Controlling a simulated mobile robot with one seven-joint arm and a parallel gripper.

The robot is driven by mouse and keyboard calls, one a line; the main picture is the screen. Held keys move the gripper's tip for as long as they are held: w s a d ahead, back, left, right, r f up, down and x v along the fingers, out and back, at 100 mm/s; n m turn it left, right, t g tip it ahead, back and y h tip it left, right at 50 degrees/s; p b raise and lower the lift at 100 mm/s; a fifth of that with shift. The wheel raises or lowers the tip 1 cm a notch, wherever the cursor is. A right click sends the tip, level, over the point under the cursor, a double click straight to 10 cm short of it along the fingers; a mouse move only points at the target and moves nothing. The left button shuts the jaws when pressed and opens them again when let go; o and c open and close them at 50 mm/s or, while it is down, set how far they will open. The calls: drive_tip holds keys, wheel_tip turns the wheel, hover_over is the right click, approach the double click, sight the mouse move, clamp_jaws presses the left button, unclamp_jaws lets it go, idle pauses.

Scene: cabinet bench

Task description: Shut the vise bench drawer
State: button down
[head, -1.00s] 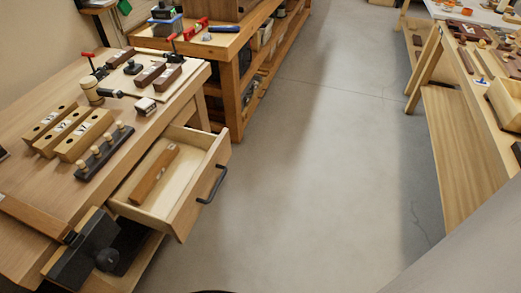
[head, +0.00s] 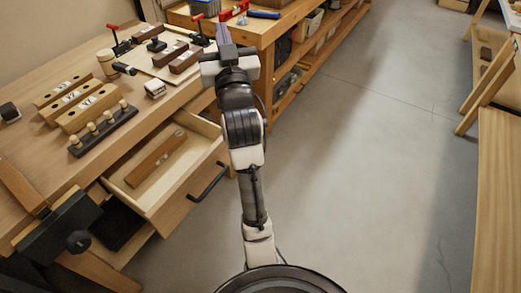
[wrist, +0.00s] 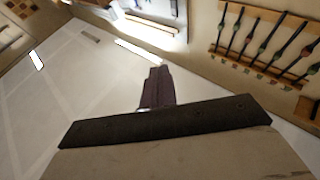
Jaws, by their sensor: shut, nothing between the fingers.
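The vise bench drawer (head: 186,204) is pulled open from the front of the wooden bench (head: 150,103). A dark bar handle (head: 208,182) is on its front, and a brown wooden piece (head: 156,160) lies inside. The black vise (head: 70,235) is on the bench's near end, left of the drawer. My gripper (head: 223,34) is shut and empty. It is raised, appearing beyond the drawer near the bench's far right corner, and does not touch the drawer. In the wrist view my gripper's fingers (wrist: 157,88) are together, pointing toward the far wall.
Wooden blocks (head: 85,105), a peg strip (head: 103,130) and clamps (head: 120,45) lie on the bench top. A shelf bench (head: 300,60) stands behind. Another table (head: 500,150) is at right. The floor (head: 370,160) between is clear.

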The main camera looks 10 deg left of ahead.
drive_tip(key=w+d+f+m+g+h, duration=0.1)
drive_tip(key=w+d+f+g, duration=0.15)
drive_tip(key=f, duration=0.35)
drive_tip(key=w+d+f+m+g+h+b, duration=0.1)
drive_tip(key=w+d+f+m+h, duration=0.15)
drive_tip(key=d+f, duration=0.2)
drive_tip(key=w+d+f+g+h, duration=0.1)
drive_tip(key=w+d+f, duration=0.2)
drive_tip(key=f, duration=0.4)
drive_tip(key=s+d+f+m+g+y, duration=0.1)
drive_tip(key=d+f+g, duration=0.1)
drive_tip(key=f, duration=0.5)
drive_tip(key=d+f+m+g+y, duration=0.1)
drive_tip(key=f+g, duration=0.2)
drive_tip(key=f, duration=0.4)
drive_tip(key=s+f+m+g+y, duration=0.4)
drive_tip(key=s+f+g+y, duration=0.1)
drive_tip(key=s+f+y, duration=0.45)
drive_tip(key=p+x, duration=0.3)
drive_tip(key=x, duration=1)
drive_tip(key=shift+w+a+r, duration=0.15)
drive_tip(key=shift+a+r, duration=0.2)
drive_tip(key=shift+r, duration=0.25)
drive_tip(key=shift+a+n, duration=0.1)
drive_tip(key=shift+n, duration=0.15)
